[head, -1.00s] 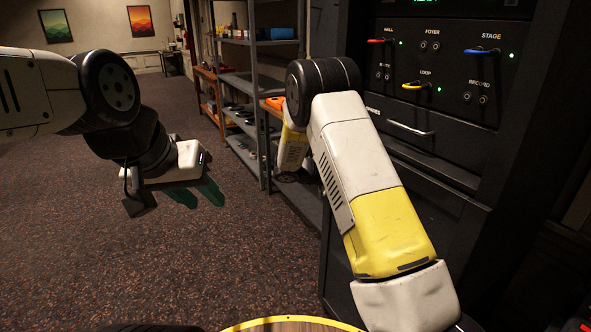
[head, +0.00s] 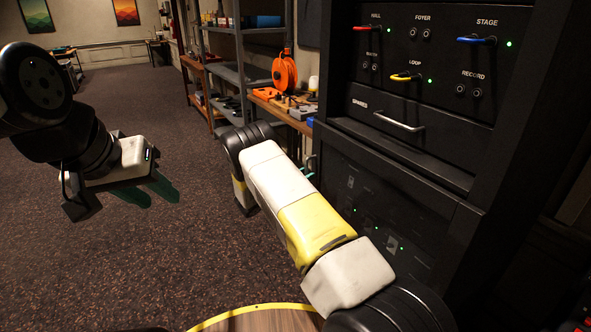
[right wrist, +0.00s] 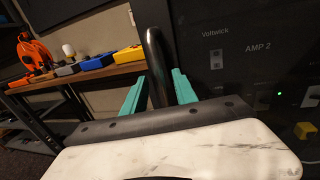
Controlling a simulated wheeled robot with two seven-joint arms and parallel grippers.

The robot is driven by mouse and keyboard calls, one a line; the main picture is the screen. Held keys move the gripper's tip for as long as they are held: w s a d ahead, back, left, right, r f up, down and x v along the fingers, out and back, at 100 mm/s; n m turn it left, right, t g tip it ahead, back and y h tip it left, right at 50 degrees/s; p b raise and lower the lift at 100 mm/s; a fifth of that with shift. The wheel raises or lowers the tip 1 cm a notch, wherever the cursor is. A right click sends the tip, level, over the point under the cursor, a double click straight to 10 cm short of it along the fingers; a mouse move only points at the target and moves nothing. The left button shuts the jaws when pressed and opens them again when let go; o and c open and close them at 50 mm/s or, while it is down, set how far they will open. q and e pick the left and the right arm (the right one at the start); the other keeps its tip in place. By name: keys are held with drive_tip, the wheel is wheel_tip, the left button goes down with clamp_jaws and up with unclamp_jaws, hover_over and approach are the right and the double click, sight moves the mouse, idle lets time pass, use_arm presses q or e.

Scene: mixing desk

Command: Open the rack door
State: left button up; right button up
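The black rack (head: 450,180) stands at the right in the head view. The dark front of its lower part, with small green lights, is partly hidden by my right arm. In the head view only a bit of teal shows behind my arm. Whether the rack door is ajar I cannot tell. My left gripper (head: 150,190) is open and empty over the carpet at the left.
A workbench (head: 290,112) with an orange cable reel (head: 284,72) stands left of the rack, beside grey shelves (head: 228,75). Coloured patch cables, one blue (head: 476,41), and a silver drawer pull (head: 398,121) are on the upper rack. Carpet at the left is clear.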

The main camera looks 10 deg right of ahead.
drive_tip(key=shift+w+d, duration=0.2)
drive_tip(key=shift+d, duration=0.2)
clamp_jaws()
idle(1.2)
